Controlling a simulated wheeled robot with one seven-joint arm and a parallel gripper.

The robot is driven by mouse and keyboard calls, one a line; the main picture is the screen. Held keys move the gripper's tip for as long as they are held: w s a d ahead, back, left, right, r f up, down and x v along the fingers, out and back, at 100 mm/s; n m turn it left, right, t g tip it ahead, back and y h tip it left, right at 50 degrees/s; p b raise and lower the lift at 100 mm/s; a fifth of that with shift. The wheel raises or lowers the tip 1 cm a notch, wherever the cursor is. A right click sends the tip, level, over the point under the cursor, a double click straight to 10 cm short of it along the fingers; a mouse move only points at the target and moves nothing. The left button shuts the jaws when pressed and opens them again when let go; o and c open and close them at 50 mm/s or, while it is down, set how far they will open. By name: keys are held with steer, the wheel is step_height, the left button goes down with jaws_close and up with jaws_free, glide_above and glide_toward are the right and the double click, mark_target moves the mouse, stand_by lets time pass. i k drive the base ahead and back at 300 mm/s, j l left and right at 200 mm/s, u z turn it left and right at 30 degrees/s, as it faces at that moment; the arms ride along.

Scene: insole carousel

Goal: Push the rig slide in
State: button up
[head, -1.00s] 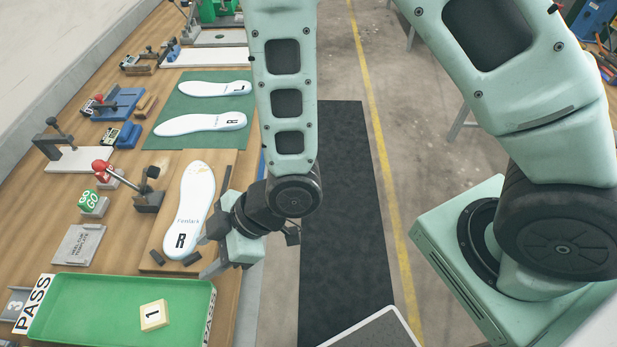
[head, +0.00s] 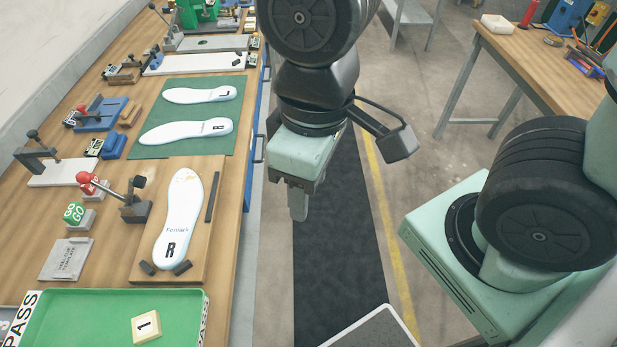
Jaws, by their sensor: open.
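At the far end of the bench stands a green rig (head: 198,12), cut off by the top of the picture. In front of it lies a grey plate with a dark hole (head: 208,44), and nearer a long white bar (head: 185,65). I cannot tell for certain which of these parts is the slide, or how far in it is. My gripper (head: 298,212) is open and empty. It points down over the dark floor mat, to the right of the bench edge and apart from everything on the bench.
The bench (head: 225,225) holds a wooden board with a white R insole (head: 180,218), a green mat (head: 190,145) with two more insoles, toggle clamps and gauges, and a green tray (head: 70,310) with a "1" block. Another bench (head: 500,62) stands at right.

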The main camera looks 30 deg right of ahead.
mark_target(226, 22)
steer(key=i+l+u, duration=0.15)
steer(key=i+l, duration=0.85)
steer(key=i, duration=0.3)
steer(key=i+l+u, duration=0.15)
steer(key=i+l, duration=1.05)
